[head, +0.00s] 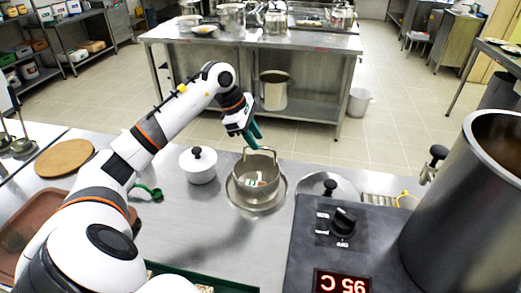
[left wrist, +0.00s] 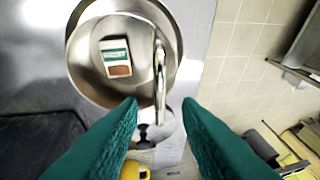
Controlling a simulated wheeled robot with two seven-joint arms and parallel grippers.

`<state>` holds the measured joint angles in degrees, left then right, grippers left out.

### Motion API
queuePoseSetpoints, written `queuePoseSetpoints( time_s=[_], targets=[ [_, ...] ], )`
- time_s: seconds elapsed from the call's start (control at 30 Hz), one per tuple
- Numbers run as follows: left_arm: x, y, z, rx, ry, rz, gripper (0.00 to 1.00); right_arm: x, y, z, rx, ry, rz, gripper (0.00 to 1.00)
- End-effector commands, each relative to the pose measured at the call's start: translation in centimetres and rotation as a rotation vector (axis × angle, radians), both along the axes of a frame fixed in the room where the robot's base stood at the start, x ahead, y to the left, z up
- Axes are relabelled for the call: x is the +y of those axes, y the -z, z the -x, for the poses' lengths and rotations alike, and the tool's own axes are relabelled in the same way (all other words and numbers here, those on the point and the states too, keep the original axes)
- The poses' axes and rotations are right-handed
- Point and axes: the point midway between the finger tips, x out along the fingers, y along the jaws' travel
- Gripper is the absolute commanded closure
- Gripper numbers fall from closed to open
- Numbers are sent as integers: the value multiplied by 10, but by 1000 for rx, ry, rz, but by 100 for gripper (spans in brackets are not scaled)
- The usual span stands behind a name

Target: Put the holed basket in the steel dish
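The holed basket (head: 262,184) is a small metal pot with an upright loop handle; its holes are too small to make out. It appears to stand upright inside the wider, shallow steel dish (head: 257,207) on the counter. A small white, green and brown packet lies in the basket. My left gripper (head: 255,138) has green fingers and is just above and behind the basket handle. In the left wrist view the fingers (left wrist: 162,103) are apart and empty, with the handle (left wrist: 160,75) beyond their tips, not clearly touching. My right gripper is out of view.
A white lidded pot (head: 200,170) stands left of the dish. A round lid with a black knob (head: 328,187) lies right of it. A control panel (head: 343,222) and a big stockpot (head: 465,215) fill the right. A brown tray (head: 38,225) is at left.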

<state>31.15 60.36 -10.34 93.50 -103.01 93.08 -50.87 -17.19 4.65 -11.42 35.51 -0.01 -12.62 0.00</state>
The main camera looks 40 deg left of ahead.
Motion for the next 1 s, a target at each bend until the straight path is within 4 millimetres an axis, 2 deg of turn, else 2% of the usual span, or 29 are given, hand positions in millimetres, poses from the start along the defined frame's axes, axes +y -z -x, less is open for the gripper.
queuePoseSetpoints(
  time_s=[0.2,0.33,0.5,1.0],
  targets=[
    [12,-39,12,-2,-2,-2,69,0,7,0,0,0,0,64],
    [15,-51,16,-1,-2,0,69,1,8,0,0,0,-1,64],
    [17,-56,19,1,0,2,69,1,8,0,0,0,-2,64],
    [17,-56,18,1,0,2,69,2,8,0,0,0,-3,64]
  ],
)
